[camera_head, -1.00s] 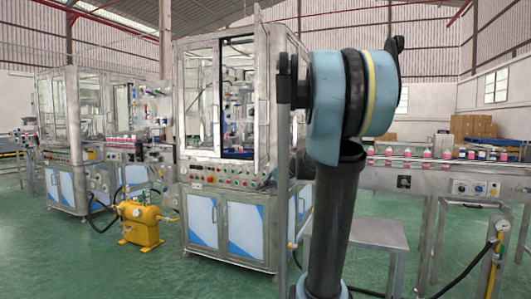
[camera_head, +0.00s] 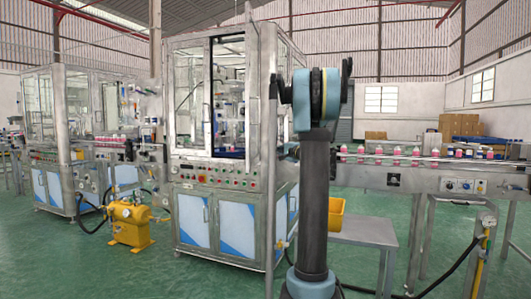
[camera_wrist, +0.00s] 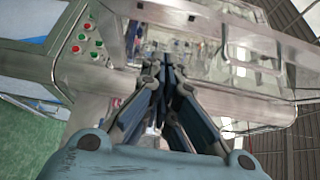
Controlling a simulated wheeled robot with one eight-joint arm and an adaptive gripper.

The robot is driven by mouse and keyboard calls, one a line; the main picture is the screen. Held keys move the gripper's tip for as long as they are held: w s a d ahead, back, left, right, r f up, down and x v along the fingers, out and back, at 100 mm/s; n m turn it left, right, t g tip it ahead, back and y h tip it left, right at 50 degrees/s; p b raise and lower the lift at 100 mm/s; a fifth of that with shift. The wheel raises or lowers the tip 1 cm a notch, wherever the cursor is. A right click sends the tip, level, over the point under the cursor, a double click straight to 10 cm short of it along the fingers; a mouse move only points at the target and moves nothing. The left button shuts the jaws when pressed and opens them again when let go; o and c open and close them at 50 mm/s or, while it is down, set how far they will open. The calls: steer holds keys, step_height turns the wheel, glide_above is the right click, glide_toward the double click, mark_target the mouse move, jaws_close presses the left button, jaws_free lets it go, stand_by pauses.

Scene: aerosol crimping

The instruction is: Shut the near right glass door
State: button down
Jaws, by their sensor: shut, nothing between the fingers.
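The near cabinet (camera_head: 216,158) has glass doors above a button panel. Its left glass door (camera_head: 188,95) appears shut. Beside it is a dark-framed opening (camera_head: 229,100) showing machinery inside. The right glass door (camera_head: 253,95) appears swung outward, seen at a steep angle at the opening's right side. My gripper is hidden in the head view. In the wrist view, my gripper (camera_wrist: 166,60) is shut and empty, its fingertips together in front of the cabinet's front. Metal handles (camera_wrist: 225,45) show to the right of the fingertips. I cannot tell whether the fingers touch the door.
The button panel (camera_wrist: 88,38) is left of my fingers in the wrist view. A conveyor with pink bottles (camera_head: 415,158) runs to the right, with a grey table (camera_head: 350,231) in front. A yellow pump (camera_head: 130,222) stands left. Green floor is clear in front of the cabinet.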

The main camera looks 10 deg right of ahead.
steer(key=s+a+x, duration=0.1)
steer(key=a+x, duration=0.1)
steer(key=x, duration=1)
steer(key=shift+s+a, duration=0.2)
steer(key=shift+a, duration=0.1)
steer(key=shift+f, duration=0.1)
